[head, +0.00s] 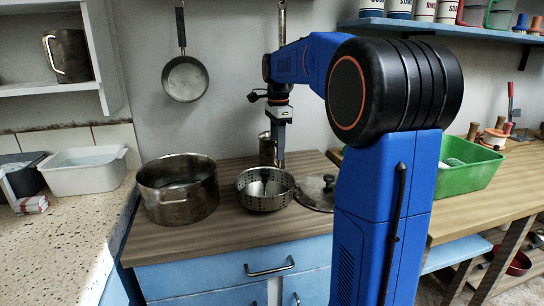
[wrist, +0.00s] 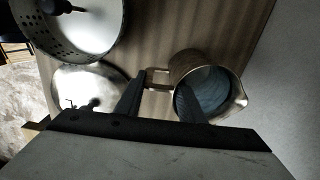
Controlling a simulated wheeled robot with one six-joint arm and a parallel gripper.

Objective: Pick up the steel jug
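The steel jug (head: 266,150) stands at the back of the wooden worktop, near the wall, partly hidden behind my gripper (head: 280,158) in the head view. In the wrist view the jug (wrist: 178,68) is seen from above, with its handle (wrist: 157,71) to the left and its spout to the right. My gripper (wrist: 163,100) is open. One finger lies left of the handle; the other overlaps the jug's mouth in the picture, and I cannot tell whether it is inside. The handle shows between the fingers. I cannot make out any contact.
A steel colander (head: 266,200) and a pot lid (head: 317,190) are close to the jug. A large pot (head: 178,207) stands to the left. A green basin (head: 465,172) is to the right. Another steel vessel with a handle (head: 68,55) sits on the upper left shelf.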

